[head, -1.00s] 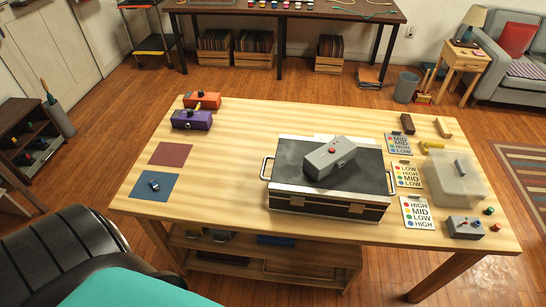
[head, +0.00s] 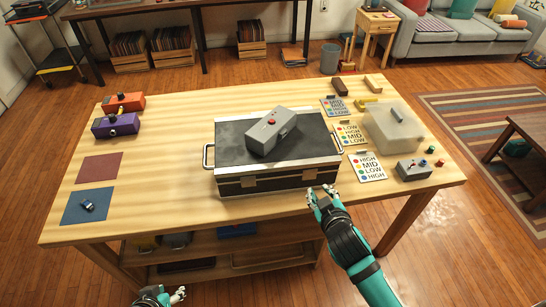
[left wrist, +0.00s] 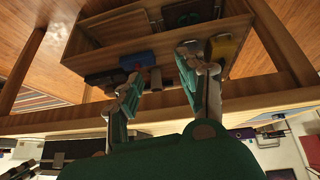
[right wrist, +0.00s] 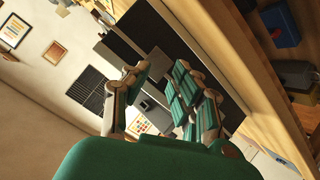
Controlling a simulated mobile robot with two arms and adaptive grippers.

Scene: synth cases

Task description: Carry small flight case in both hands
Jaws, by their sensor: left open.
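The small flight case (head: 240,185), black with silver edges, lies flat on the wooden table. Its left handle (head: 206,157) sticks out at the left end; the right handle (head: 338,144) shows partly at the right end. A grey box with a red button (head: 268,134) rests on its lid. My right gripper (head: 322,192) is at the table's front edge by the case's front right corner, apart from the handle. Its fingers are spread and empty in the right wrist view (right wrist: 160,75). My left gripper (head: 170,296) is low at the bottom edge, open and empty in the left wrist view (left wrist: 160,68).
Label cards (head: 367,167), a translucent bin (head: 395,135) and a small control box (head: 413,170) crowd the table right of the case. Orange (head: 123,103) and purple (head: 115,125) boxes and two mats stand left. The table between mats and case is clear.

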